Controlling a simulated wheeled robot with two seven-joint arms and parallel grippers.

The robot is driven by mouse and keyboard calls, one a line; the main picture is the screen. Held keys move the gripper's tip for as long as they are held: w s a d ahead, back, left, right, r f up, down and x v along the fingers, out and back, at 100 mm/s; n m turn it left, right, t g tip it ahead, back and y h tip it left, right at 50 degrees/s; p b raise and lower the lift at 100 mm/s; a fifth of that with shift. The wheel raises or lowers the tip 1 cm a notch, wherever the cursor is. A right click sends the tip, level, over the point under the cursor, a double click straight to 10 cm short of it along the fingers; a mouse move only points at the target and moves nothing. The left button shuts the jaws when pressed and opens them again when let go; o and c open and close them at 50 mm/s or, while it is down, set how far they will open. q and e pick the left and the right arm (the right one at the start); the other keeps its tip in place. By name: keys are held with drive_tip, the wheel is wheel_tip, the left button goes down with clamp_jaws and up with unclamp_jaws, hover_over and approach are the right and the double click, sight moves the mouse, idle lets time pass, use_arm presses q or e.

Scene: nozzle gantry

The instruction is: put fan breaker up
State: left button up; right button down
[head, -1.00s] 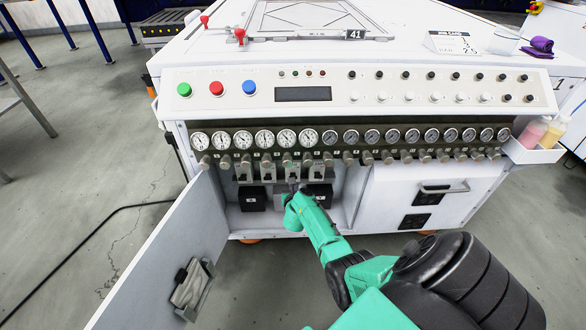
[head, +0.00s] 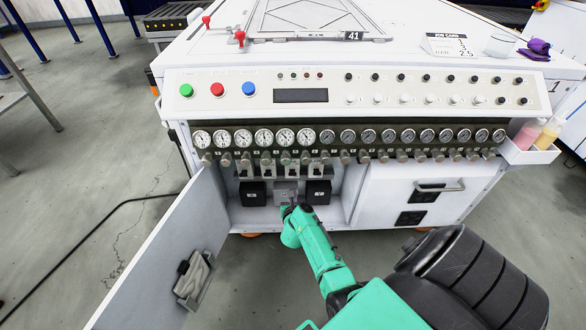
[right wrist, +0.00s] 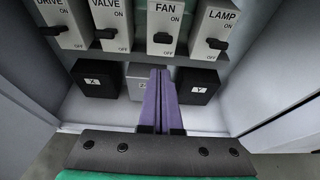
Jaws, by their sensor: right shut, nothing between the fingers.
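The breaker marked FAN (right wrist: 165,20) is third in a row of white breakers in the right wrist view. Its black lever (right wrist: 162,38) sits between the ON and OFF marks, nearer OFF, much like its neighbours' levers. The fan breaker also shows small in the head view (head: 291,170), inside the open cabinet. My right gripper (right wrist: 160,72) has its purple fingers together and empty, below the fan breaker and apart from its lever. It shows in the head view (head: 289,207) in front of the grey box. My left gripper is out of view.
The DRIVE (right wrist: 62,22), VALVE (right wrist: 110,20) and LAMP (right wrist: 216,28) breakers flank it closely. Black boxes X (right wrist: 95,82) and Y (right wrist: 198,87) and a grey box (right wrist: 136,84) stand below. The cabinet door (head: 160,260) hangs open at left.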

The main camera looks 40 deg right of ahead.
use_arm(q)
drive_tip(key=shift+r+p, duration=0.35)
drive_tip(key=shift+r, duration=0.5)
use_arm(e)
drive_tip(key=shift+s+a+r, duration=0.6)
drive_tip(key=shift+s+r, duration=0.2)
